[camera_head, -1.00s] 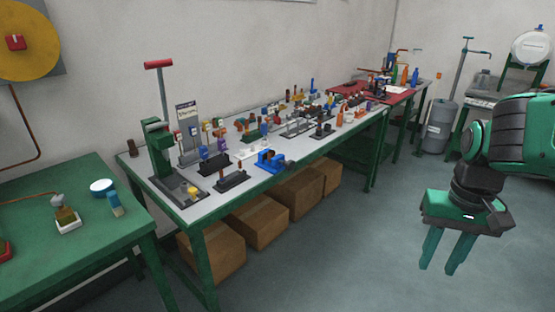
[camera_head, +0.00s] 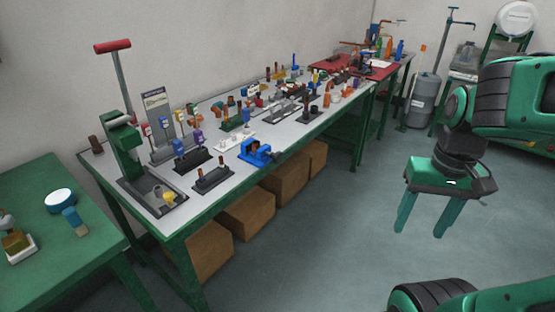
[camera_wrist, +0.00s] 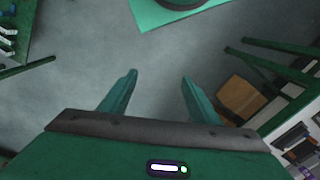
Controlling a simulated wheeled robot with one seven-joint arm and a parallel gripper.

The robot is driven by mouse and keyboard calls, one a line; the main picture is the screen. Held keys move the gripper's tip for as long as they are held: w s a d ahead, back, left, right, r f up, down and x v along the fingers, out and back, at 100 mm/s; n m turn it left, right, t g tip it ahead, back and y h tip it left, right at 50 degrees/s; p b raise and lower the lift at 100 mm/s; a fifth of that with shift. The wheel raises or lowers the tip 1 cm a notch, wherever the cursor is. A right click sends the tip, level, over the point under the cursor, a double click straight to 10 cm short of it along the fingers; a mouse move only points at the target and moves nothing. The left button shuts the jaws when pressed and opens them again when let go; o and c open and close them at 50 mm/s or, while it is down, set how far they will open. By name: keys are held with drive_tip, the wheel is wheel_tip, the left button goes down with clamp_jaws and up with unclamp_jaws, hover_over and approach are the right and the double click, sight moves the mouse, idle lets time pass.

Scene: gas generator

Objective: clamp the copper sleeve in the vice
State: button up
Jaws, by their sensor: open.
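The blue vice (camera_head: 260,157) stands on the front edge of the long grey-topped bench (camera_head: 230,182). A brown piece shows at its jaws, but it is too small to tell what it is or whether it is clamped. A dark holder (camera_head: 213,182) left of the vice bears two brown upright pieces (camera_head: 199,173). I cannot tell which brown piece is the copper sleeve. My gripper (camera_head: 422,228) is open and empty, pointing down over the open floor, well to the right of the bench. In the wrist view its two fingers (camera_wrist: 158,80) are apart with only floor between them.
A green table (camera_head: 60,250) is at the lower left. Cardboard boxes (camera_head: 246,214) sit under the bench. A grey bin (camera_head: 422,100) stands behind. The floor right of the bench is clear.

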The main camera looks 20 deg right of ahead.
sight(280, 159)
drive_tip(key=w+a+f+n+t+y, duration=0.1)
drive_tip(key=w+a+f+n+y, duration=0.35)
drive_tip(key=w, duration=0.45)
drive_tip(key=w+a+f+n+t+y, duration=0.1)
drive_tip(key=w+a+f+n, duration=0.35)
drive_tip(key=w+f, duration=0.3)
drive_tip(key=w+a+f+n+t+y, duration=0.25)
drive_tip(key=w+a+f+n, duration=0.2)
drive_tip(key=w, duration=0.45)
drive_tip(key=w+d+r+t+y, duration=0.1)
drive_tip(key=w+d+r+t, duration=0.1)
drive_tip(key=w+t, duration=0.4)
drive_tip(key=w+d+r+t+y, duration=0.2)
drive_tip(key=w+t, duration=0.2)
drive_tip(key=w, duration=0.4)
drive_tip(key=shift+m, duration=0.35)
drive_tip(key=x, duration=1)
drive_tip(key=shift+w+a+f, duration=0.15)
drive_tip(key=shift+a+f, duration=0.05)
drive_tip(key=shift+a, duration=0.2)
